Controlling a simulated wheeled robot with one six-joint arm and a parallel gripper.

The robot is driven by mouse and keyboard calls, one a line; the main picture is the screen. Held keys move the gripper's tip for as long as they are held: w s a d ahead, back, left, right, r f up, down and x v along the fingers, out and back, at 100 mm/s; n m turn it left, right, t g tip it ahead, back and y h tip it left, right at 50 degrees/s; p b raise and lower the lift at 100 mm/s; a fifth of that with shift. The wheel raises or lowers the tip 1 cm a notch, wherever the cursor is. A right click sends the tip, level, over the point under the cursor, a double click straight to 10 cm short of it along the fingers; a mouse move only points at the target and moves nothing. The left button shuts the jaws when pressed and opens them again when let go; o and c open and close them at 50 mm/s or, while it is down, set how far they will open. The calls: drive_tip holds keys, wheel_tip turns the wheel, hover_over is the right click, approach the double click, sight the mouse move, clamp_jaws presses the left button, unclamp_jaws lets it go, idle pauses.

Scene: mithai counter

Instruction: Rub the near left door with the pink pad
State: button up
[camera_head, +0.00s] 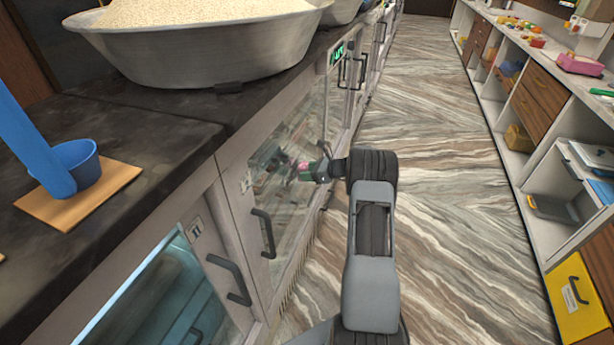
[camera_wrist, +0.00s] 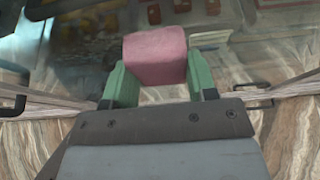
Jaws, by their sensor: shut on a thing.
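The pink pad (camera_wrist: 155,57) is a small block held between the two green fingertips of my gripper (camera_wrist: 152,84) in the wrist view. In the head view the pad (camera_head: 303,165) shows small at the end of my gripper (camera_head: 312,170), in front of a glass door (camera_head: 290,150) of the left counter. This door has a pale frame and a dark bar handle (camera_head: 263,232). The glass lies just beyond the pad in the wrist view. I cannot tell whether the pad touches it.
A large metal bowl (camera_head: 205,50) of grain stands on the dark counter top (camera_head: 120,130). A blue cup (camera_head: 76,165) with a blue handle sits on a wooden board (camera_head: 78,202). Another glass door (camera_head: 165,295) is nearer. The marble-patterned floor (camera_head: 450,200) is clear; open shelves line the right.

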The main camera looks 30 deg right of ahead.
sight(302, 164)
drive_tip(key=shift+r+p, duration=0.55)
drive_tip(key=shift+r, duration=0.45)
drive_tip(key=shift+s+a+b, duration=0.2)
drive_tip(key=shift+s+a, duration=2.15)
drive_tip(key=shift+a, duration=0.25)
drive_tip(key=shift+s+a+b, duration=0.15)
drive_tip(key=shift+s+a, duration=2.2)
drive_tip(key=shift+a, duration=0.25)
drive_tip(key=shift+s+a, duration=0.1)
drive_tip(key=shift+a, duration=0.05)
drive_tip(key=shift+r+p, duration=0.65)
drive_tip(key=shift+r, duration=0.25)
drive_tip(key=shift+w+d, duration=0.6)
drive_tip(key=shift+d, duration=0.15)
drive_tip(key=shift+w+d, duration=0.55)
drive_tip(key=shift+d, duration=0.2)
drive_tip(key=shift+w+d+b, duration=0.6)
drive_tip(key=shift+w+d, duration=3.15)
drive_tip(key=shift+d, duration=0.1)
drive_tip(key=shift+s+d, duration=0.1)
drive_tip(key=shift+s+d, duration=1.95)
drive_tip(key=shift+s, duration=0.2)
